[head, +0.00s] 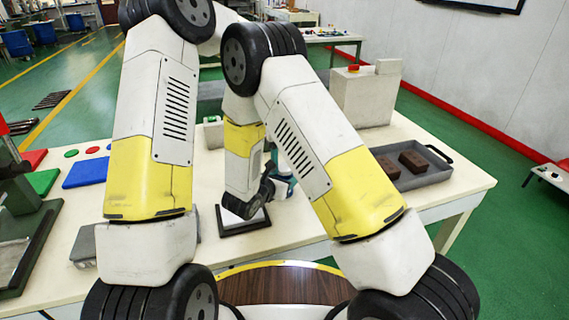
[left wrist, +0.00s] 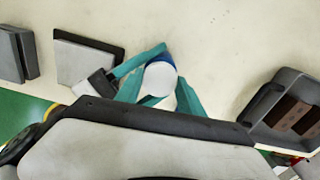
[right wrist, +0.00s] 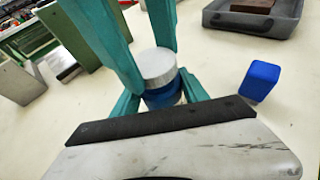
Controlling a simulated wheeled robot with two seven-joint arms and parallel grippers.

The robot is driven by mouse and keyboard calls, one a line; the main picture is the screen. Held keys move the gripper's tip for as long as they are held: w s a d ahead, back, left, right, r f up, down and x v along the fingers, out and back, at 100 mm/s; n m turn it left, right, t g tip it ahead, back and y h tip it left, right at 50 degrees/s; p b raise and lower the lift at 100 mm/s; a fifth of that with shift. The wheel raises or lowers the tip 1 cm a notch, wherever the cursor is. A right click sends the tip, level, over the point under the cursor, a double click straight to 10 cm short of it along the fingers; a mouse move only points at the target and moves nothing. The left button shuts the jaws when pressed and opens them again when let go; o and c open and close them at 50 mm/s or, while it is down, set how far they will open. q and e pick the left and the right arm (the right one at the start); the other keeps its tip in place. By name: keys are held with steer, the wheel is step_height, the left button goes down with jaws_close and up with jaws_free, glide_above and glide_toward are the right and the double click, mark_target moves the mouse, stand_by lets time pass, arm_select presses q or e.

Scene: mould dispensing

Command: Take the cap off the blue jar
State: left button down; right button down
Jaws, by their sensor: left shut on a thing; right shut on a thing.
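The blue jar (right wrist: 165,97) shows in the right wrist view with a silver-grey cap (right wrist: 157,66) on top; I see no clear gap between them. In the left wrist view the cap (left wrist: 161,80) is a pale disc with a blue edge of the jar (left wrist: 158,57) behind it. The teal fingers of my right gripper (right wrist: 162,99) are shut around the blue body. The teal fingers of my left gripper (left wrist: 161,92) reach down from above and are shut at the cap. In the head view my arms hide most of the jar and both grippers.
A blue block (right wrist: 262,80) stands right of the jar in the right wrist view. A grey tray (head: 440,171) with brown blocks lies at the table's right. A dark-edged plate (head: 243,224) lies near the front. The table between jar and tray is mostly clear.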

arm_select(q)
steer(key=shift+n, duration=1.2)
steer(key=c, duration=0.7)
jaws_free()
step_height(320, 180, up, 4)
steer(key=shift+r, duration=0.2)
steer(key=shift+c, duration=0.6)
steer(key=shift+r, duration=0.2)
steer(key=shift+c, duration=0.9)
step_height(320, 180, up, 3)
steer(key=m, duration=0.3)
steer(key=shift+f, duration=3.9)
